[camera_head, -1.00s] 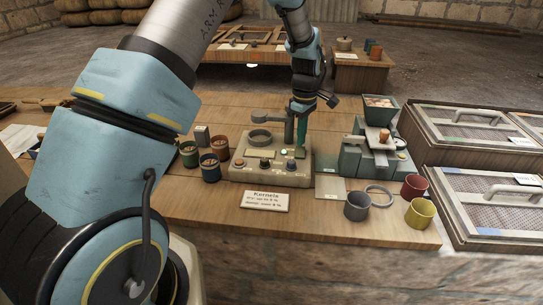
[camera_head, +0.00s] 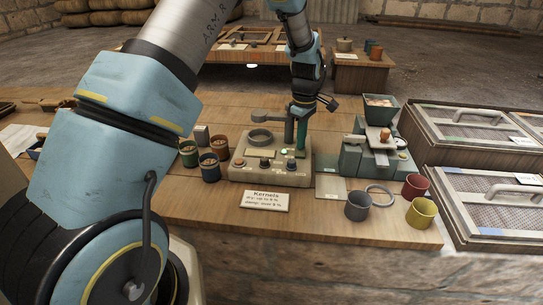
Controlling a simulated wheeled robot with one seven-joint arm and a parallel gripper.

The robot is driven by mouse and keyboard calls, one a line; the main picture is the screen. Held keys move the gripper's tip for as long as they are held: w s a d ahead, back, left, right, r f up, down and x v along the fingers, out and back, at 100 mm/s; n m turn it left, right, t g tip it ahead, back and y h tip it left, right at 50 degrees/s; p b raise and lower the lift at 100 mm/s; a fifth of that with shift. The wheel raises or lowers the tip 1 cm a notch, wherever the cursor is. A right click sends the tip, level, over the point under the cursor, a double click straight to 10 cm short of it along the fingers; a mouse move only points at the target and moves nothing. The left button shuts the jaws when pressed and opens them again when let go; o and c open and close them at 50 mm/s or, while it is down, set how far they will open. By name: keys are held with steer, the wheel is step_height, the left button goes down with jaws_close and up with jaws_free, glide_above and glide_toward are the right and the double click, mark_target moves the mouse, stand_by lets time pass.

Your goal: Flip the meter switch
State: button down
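The meter (camera_head: 252,175) is a beige box on the wooden table, with a ring on top, a post with a short arm, and several round knobs along its front. A small green light (camera_head: 287,153) glows on its right half. My gripper (camera_head: 301,146) points down over the right side of the meter, with its greenish fingers close to the top near the light. Whether the fingers touch the meter or are apart cannot be told. The switch is not clearly made out and may be hidden by the fingers.
A label card reading "Kernels" (camera_head: 264,201) lies in front of the meter. Several cups of kernels (camera_head: 209,168) stand to its left. A grinder-like device (camera_head: 365,158), a grey cup (camera_head: 358,206), red and yellow cups and framed trays (camera_head: 490,185) are to the right.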

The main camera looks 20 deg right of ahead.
steer(key=shift+f, duration=0.1)
steer(key=shift+r+p, duration=2.45)
steer(key=shift+r, duration=1.05)
steer(key=a+r+m, duration=0.2)
steer(key=a+r, duration=0.1)
steer(key=a, duration=0.7)
steer(key=a+r+m, duration=0.1)
steer(key=a+r, duration=0.3)
steer(key=a, duration=0.5)
steer(key=s+a+r+m, duration=0.1)
steer(key=s+a+m, duration=0.1)
steer(key=s+a, duration=0.3)
steer(key=s+a+r+m+t, duration=0.1)
steer(key=s+a, duration=0.5)
steer(key=a, duration=0.6)
steer(key=shift+a+r+m+t, duration=0.35)
steer(key=shift+r+m, duration=0.1)
steer(key=shift+m, duration=0.65)
